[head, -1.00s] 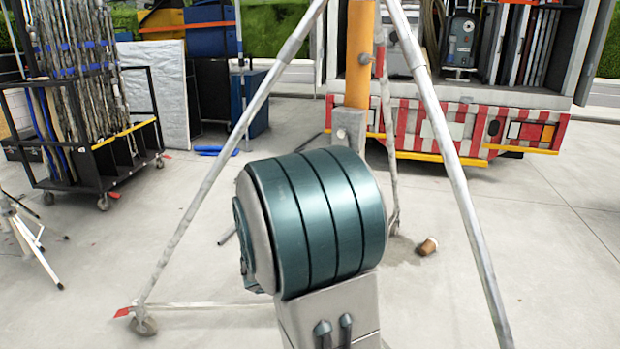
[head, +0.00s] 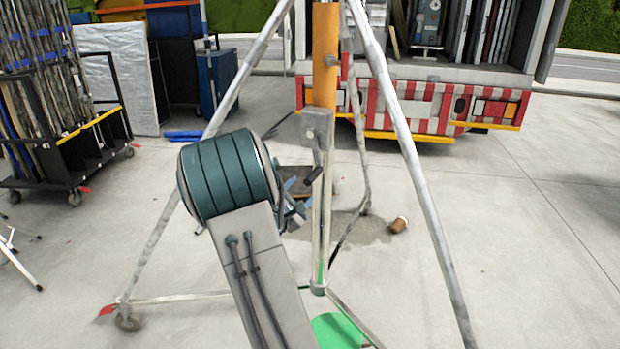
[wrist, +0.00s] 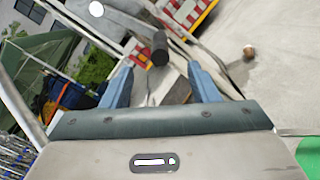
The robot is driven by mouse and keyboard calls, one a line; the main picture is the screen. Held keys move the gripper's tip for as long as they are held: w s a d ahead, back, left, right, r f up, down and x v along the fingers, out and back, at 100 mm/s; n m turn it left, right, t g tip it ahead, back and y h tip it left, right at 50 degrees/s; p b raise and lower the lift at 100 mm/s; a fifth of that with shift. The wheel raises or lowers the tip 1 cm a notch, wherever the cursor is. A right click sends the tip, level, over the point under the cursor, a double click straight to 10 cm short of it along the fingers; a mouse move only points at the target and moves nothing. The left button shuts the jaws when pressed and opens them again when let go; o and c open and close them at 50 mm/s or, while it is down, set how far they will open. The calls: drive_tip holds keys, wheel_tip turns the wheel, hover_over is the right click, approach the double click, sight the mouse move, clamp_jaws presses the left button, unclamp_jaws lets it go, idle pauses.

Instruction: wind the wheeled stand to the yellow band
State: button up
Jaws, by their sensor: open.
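The wheeled stand has pale tubular legs (head: 418,190), a caster at the lower left and an orange-yellow upper column (head: 325,55). I cannot make out a separate yellow band. A grey crank housing (head: 317,124) sits under the orange part, and a dark crank handle (head: 313,176) sticks out below it. My gripper (head: 297,197) is just left of the handle, partly hidden behind my arm. In the wrist view its two blue fingers (wrist: 160,66) are apart and empty. The dark handle end (wrist: 160,48) shows between and beyond their tips, not gripped.
A truck with a red-and-white striped rear (head: 410,103) stands behind. A cart of poles (head: 65,120) is at the left. A brown cup-like thing (head: 398,225) lies on the floor. A green thing (head: 336,331) is low by the stand. The concrete at right is clear.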

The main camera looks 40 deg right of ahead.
sight(312, 177)
drive_tip(key=b+x, duration=0.1)
drive_tip(key=x, duration=0.6)
drive_tip(key=shift+d+b, duration=0.2)
drive_tip(key=shift+b, duration=0.2)
drive_tip(key=shift+x, duration=0.95)
drive_tip(key=shift+a, duration=0.1)
drive_tip(key=shift+c, duration=0.3)
